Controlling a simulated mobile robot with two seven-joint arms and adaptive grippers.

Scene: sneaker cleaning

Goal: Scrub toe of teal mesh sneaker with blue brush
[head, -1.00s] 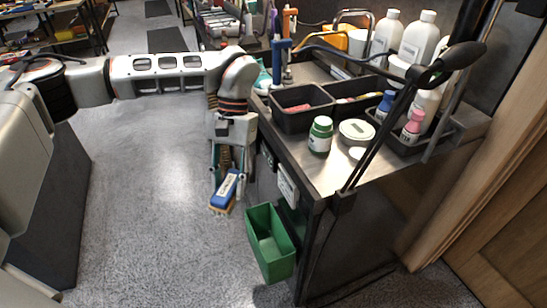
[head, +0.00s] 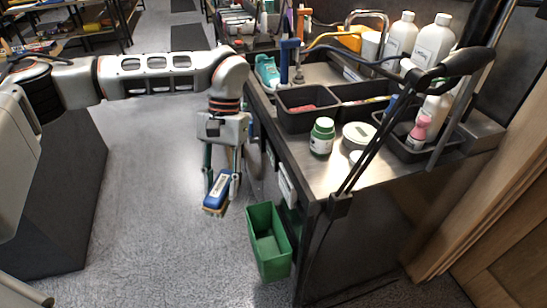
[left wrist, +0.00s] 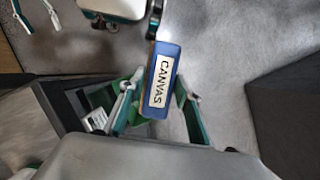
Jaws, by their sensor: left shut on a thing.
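My left gripper (head: 222,180) is shut on the blue brush (head: 216,194) and holds it over open floor, left of the cart. The brush also shows in the left wrist view (left wrist: 159,80), with a white label reading CANVAS; its bristles face down in the head view. The teal mesh sneaker (head: 267,71) sits on the cart top at its far left, apart from the brush. The tool stand hides part of it. My right gripper (left wrist: 40,22) shows only at the top left of the left wrist view, with its fingers apart and empty.
A green bin (head: 251,240) hangs on the cart's side, close right of the brush. The cart top holds black trays (head: 299,122), a green-capped jar (head: 322,136), a tin (head: 360,134) and white bottles (head: 434,43). A black handle crosses in front.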

